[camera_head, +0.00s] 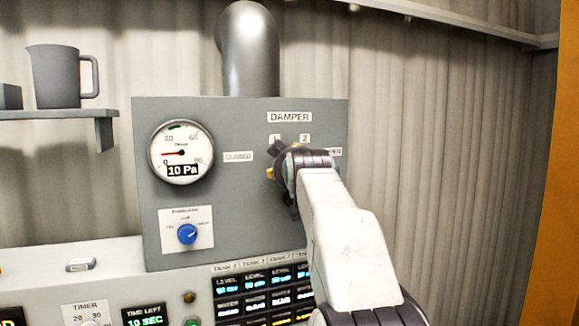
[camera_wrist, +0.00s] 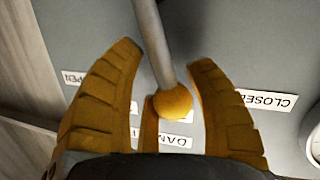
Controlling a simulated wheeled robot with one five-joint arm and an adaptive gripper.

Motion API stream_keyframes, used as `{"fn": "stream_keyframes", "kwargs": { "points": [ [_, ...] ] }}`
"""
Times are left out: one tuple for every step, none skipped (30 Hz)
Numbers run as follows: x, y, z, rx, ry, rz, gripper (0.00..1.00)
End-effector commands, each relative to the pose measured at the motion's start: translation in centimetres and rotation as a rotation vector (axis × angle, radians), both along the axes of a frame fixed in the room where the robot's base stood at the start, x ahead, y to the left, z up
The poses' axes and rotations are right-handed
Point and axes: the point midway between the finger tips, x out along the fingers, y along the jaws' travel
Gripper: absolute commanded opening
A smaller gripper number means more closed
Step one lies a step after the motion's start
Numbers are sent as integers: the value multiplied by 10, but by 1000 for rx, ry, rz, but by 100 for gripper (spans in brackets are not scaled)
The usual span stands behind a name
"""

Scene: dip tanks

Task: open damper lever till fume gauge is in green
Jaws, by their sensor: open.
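The grey damper lever (camera_wrist: 152,38) ends in an orange ball knob (camera_wrist: 173,102). In the wrist view it lies between the spread orange fingers of my gripper (camera_wrist: 165,58). I cannot tell whether any finger touches the knob. In the head view my gripper (camera_head: 284,172) is at the panel below the DAMPER label (camera_head: 289,117) and hides most of the lever. The round fume gauge (camera_head: 181,152) is left of it and reads 10 Pa. Its red needle points left, low on the scale, outside the green band at the top of the dial.
The CLOSED label (camera_head: 238,157) is left of my gripper; the OPEN label (camera_wrist: 76,78) shows at left in the wrist view. A blue knob (camera_head: 187,234) is below the gauge. A console with displays (camera_head: 256,284) runs underneath. A jug (camera_head: 55,77) stands on a shelf.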

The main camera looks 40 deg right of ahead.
Motion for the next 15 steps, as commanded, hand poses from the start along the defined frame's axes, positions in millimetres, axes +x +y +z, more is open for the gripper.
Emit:
{"fn": "stream_keyframes", "kwargs": {
  "points": [
    [0, 0, 0, -1, -2, 1, 53],
    [0, 0, 1, -1, -2, 1, 56],
    [0, 0, 1, -2, -2, 1, 59],
    [0, 0, 2, -3, -3, 0, 62],
    [0, 0, 2, -3, -4, 0, 62],
    [0, 1, 2, -4, -5, 1, 62],
    [0, 1, 2, -4, -5, 1, 62],
    [0, 0, 3, -4, -6, 1, 62],
    [0, 1, 3, -4, -6, 1, 62],
    [0, 1, 3, -4, -6, 0, 62],
    [-1, 1, 3, -5, -7, 0, 62],
    [-1, 1, 3, -5, -7, 0, 62],
    [-2, 1, 4, -5, -7, 0, 62],
    [-3, 2, 4, -5, -7, 0, 62],
    [-5, 3, 4, -5, -7, 0, 62]
  ]
}}
